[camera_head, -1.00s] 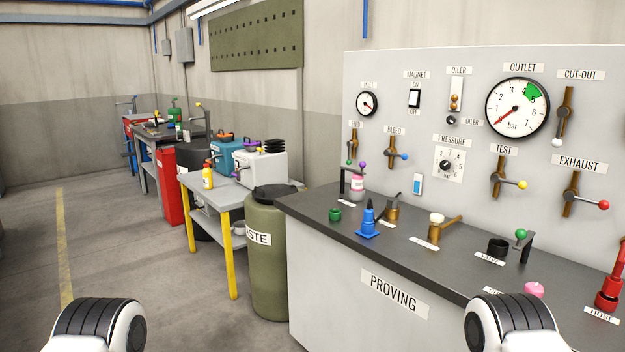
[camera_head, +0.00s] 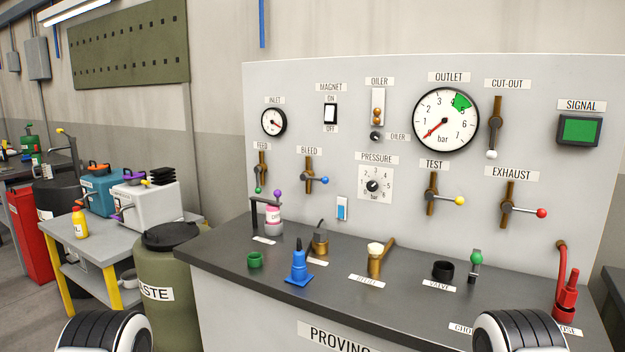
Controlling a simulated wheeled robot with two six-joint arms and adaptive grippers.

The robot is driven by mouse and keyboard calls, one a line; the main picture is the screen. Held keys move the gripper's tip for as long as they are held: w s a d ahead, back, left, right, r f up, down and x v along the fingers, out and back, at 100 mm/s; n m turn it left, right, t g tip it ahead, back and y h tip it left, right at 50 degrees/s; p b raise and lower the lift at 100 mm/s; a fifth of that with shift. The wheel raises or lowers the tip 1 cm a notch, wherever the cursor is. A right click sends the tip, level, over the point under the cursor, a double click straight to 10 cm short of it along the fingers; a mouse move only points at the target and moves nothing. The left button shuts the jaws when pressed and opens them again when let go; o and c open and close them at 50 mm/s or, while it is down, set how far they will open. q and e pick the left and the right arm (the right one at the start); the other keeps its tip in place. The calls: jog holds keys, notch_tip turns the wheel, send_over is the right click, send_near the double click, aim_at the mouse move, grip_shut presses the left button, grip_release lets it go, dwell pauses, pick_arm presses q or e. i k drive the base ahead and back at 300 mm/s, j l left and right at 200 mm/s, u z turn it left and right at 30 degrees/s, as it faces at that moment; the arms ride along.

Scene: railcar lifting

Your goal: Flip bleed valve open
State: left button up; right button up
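The bleed valve (camera_head: 308,176) is on the upright grey panel, under the BLEED label (camera_head: 309,150). It has a vertical brass body and a lever pointing right, ending in a blue knob (camera_head: 324,181). The feed valve (camera_head: 261,172) is just left of it, with its green-knobbed lever pointing down. Two white and black rounded parts of my arms show at the bottom left and bottom right. Neither gripper is in view, and nothing of mine touches the valve.

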aim_at(305, 176)
jog(key=i+j, duration=0.2)
jog(key=j, duration=0.15)
jog(key=i+j, duration=0.15)
jog(key=j, duration=0.25)
jog(key=i+j, duration=0.2)
jog(key=j, duration=0.15)
jog(key=i+j, duration=0.2)
jog(key=j, duration=0.2)
jog(key=i+j, duration=0.15)
jog(key=j, duration=0.2)
jog(key=i+j, duration=0.2)
jog(key=j, duration=0.2)
